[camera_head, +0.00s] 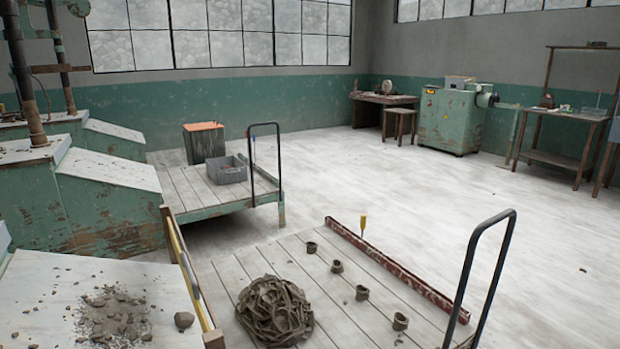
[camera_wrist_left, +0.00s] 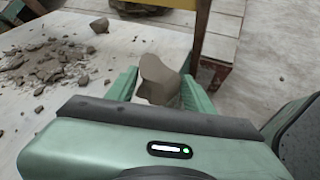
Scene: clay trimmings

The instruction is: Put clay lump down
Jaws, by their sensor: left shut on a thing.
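In the left wrist view, my left gripper (camera_wrist_left: 160,92) is shut on a grey-brown clay lump (camera_wrist_left: 158,80), which sits between its two green fingers. The lump's lower part is hidden by the gripper body. I cannot tell whether the lump touches anything below. Another clay lump (camera_head: 184,320) rests near the right edge of a pale worktop (camera_head: 170,280); it also shows in the left wrist view (camera_wrist_left: 99,25). Left of it lies a pile of clay crumbs (camera_head: 113,315). Neither gripper shows in the head view.
Beside the worktop is a plank cart (camera_head: 345,315) with a heap of clay trimmings (camera_head: 274,311), several small clay pieces, a rusty beam (camera_head: 396,268) and a black handle (camera_head: 470,265). A farther cart holds a grey bin (camera_head: 227,171). Open floor lies right.

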